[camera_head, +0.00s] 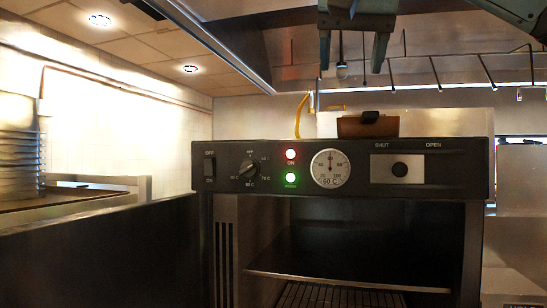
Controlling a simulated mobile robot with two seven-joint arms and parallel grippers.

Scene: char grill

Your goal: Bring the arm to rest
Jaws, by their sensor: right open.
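My right gripper (353,52) hangs at the top of the head view, right of centre, with its two dark fingers pointing down and apart. Nothing shows between the fingers. It appears above the black control panel of the grill cabinet, clear of it in the picture. Part of my arm shows at the top right corner. My left gripper is not in view.
The cabinet's control panel (270,170) has a dial, lights, a gauge and a shut/open knob. Below is an open cavity with a shelf (345,279) and a rack. A brown container (368,127) sits on top. A rail with hooks runs behind.

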